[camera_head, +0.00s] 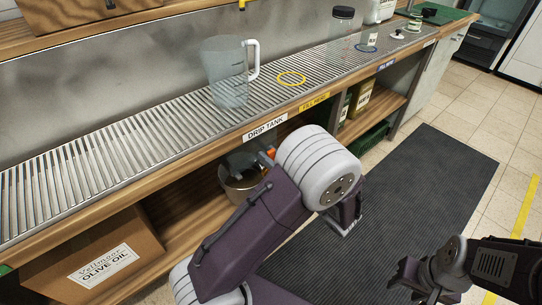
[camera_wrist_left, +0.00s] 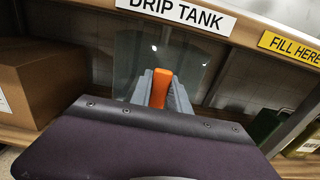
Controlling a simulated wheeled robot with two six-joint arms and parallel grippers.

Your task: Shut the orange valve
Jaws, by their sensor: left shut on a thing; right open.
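The orange valve (camera_wrist_left: 161,86) is a small upright handle below the DRIP TANK label (camera_wrist_left: 176,13) in the left wrist view. A bit of the orange valve (camera_head: 270,153) shows in the head view beside my white wrist joint. My left gripper (camera_wrist_left: 161,98) is shut on the valve, with a grey finger on each side of it. A clear tank (camera_wrist_left: 128,54) stands behind the valve. My right gripper (camera_head: 404,272) is open and empty over the floor at the lower right. The valve's lower part is hidden.
A clear jug (camera_head: 226,75) stands on the slatted counter (camera_head: 120,155) beside a yellow ring (camera_head: 291,79). The dark floor mat (camera_head: 425,190) is clear.

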